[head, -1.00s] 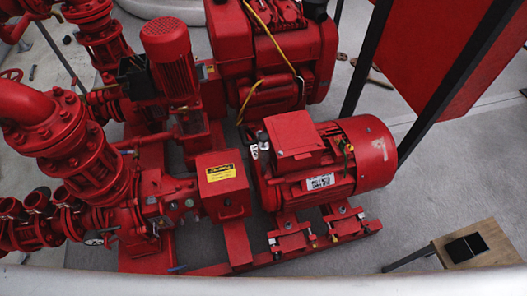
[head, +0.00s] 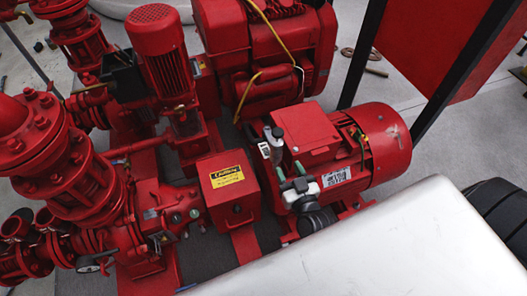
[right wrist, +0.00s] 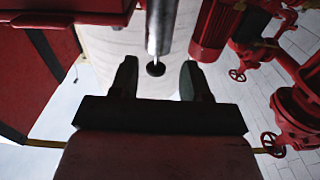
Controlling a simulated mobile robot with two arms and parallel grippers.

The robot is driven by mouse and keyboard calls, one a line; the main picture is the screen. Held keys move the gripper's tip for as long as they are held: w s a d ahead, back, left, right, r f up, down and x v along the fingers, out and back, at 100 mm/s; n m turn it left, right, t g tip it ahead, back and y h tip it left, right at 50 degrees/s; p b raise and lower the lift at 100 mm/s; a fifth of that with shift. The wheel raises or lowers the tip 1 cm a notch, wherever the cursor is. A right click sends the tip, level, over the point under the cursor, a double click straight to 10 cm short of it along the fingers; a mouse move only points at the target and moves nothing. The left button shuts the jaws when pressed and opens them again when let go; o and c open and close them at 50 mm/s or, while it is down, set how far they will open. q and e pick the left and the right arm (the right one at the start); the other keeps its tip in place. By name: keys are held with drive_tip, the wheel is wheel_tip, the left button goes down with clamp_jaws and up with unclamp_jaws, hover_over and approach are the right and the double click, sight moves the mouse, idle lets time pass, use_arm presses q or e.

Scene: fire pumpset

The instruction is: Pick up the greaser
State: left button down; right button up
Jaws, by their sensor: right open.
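What looks like the greaser (head: 277,146), a slim grey metal cylinder with a dark end, stands upright at the left edge of the red motor's top. In the right wrist view the greaser (right wrist: 160,28) comes down from the top centre as a shiny metal barrel with a thin rod and a round black end. My right gripper (head: 291,172) is just in front of it in the head view. In the right wrist view, my gripper's (right wrist: 156,82) two fingers are spread, with the black end showing between them. No contact is clear. My left gripper is not in view.
The red motor (head: 385,145) is close beside the gripper. A red box with a yellow caution label (head: 227,176) stands at its left. Red pipes and valves (head: 75,165) crowd the left side. A tall red panel (head: 440,45) on black posts stands at the back right.

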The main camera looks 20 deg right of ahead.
sight(279, 152)
drive_tip(key=w, duration=0.3)
drive_tip(key=shift+w+d, duration=0.2)
drive_tip(key=shift+w, duration=0.15)
drive_tip(key=w, duration=0.5)
drive_tip(key=shift+w+d+f, duration=0.1)
drive_tip(key=shift+w+d, duration=0.05)
drive_tip(key=shift+w, duration=0.2)
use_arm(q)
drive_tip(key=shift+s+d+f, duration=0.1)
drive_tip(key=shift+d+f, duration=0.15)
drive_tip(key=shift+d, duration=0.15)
